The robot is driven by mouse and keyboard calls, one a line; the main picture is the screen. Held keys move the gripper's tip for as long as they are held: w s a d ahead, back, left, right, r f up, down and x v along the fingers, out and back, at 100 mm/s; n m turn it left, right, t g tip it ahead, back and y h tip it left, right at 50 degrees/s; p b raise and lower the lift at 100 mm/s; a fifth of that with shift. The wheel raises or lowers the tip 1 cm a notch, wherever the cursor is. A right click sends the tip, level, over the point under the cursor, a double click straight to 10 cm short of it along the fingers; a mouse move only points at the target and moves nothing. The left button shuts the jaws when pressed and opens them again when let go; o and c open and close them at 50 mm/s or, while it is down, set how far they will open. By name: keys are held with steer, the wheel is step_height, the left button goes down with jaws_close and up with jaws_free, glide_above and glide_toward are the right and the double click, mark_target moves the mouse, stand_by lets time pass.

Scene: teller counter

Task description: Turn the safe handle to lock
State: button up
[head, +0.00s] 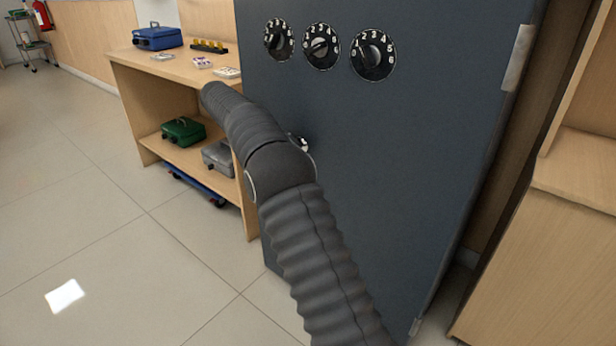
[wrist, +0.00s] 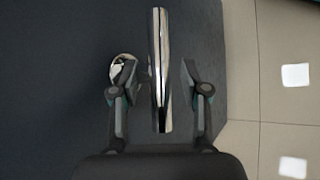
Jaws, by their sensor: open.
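The dark grey safe (head: 430,130) stands upright with its door facing me in the head view; its surface also fills the left of the wrist view (wrist: 50,90). The safe handle (wrist: 161,65) is a shiny chrome bar, seen upright in the wrist view. My gripper (wrist: 156,78) is open, with one finger on each side of the bar and a visible gap on both sides. A rounded chrome part (wrist: 122,66) shows behind the left finger. In the head view my arm hides the gripper and most of the handle; only a small chrome bit (head: 300,143) shows.
Several numbered dials (head: 372,53) line the top of the door. A wooden shelf unit (head: 185,75) with cash boxes stands to the left, close to my arm. A wooden cabinet (head: 545,250) stands right. The tiled floor (head: 90,220) is clear at left.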

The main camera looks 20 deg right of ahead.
steer(key=t+y, duration=0.2)
steer(key=m+t, duration=0.1)
steer(key=shift+s+d+r+y, duration=0.15)
steer(key=shift+r+y, duration=0.1)
steer(key=shift+y, duration=0.15)
steer(key=shift+f+m+t+y+b, duration=0.15)
steer(key=shift+m+t+y+b, duration=0.15)
steer(key=shift+t+y+b, duration=0.6)
steer(key=t+b, duration=0.1)
steer(key=b, duration=0.3)
steer(key=shift+f+t+y+b, duration=0.15)
steer(key=shift+t+y+b, duration=0.15)
steer(key=t+y+b, duration=0.1)
steer(key=b, duration=0.4)
steer(key=shift+m+t+b, duration=0.3)
steer(key=shift+m+b, duration=0.05)
steer(key=shift+m, duration=0.05)
